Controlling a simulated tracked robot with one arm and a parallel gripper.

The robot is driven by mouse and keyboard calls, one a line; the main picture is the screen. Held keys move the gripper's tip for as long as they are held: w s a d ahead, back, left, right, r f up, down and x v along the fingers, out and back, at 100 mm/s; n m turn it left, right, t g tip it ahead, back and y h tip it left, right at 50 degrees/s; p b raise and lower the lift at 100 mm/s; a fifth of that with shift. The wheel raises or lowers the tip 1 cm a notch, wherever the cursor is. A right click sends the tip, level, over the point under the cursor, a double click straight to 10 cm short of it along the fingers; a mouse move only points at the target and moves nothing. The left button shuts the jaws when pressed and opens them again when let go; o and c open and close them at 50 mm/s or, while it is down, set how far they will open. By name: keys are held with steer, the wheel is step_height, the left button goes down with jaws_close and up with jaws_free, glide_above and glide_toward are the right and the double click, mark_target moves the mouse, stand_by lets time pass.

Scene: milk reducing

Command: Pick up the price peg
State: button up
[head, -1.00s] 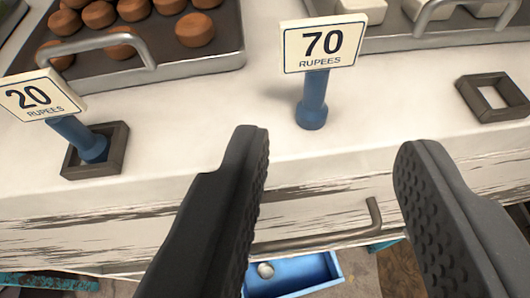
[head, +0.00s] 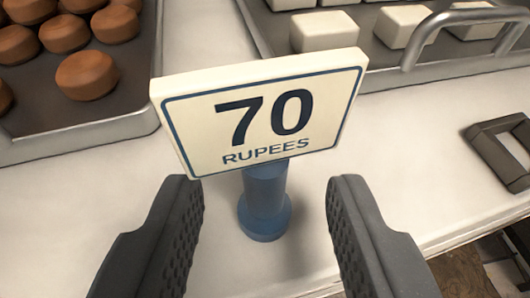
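The price peg (head: 265,198) stands upright on the white counter, with a blue post, a round blue foot and a cream sign reading "70 RUPEES" (head: 262,112). The sign is slightly tilted in the picture. My gripper (head: 265,210) is open, with one dark ridged finger left of the post and the other right of it. There is a visible gap between each finger and the post, and the gripper holds nothing. I cannot tell whether the fingertips reach as far as the post in depth.
A metal tray of brown round sweets (head: 120,128) lies at the upper left. A tray with white blocks (head: 325,32) and a metal handle (head: 440,28) lies behind the sign. An empty dark square frame (head: 487,150) sits at the right, near the counter's (head: 80,215) front edge.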

mark_target(264, 199)
steer(key=shift+x, duration=2.75)
jaws_close()
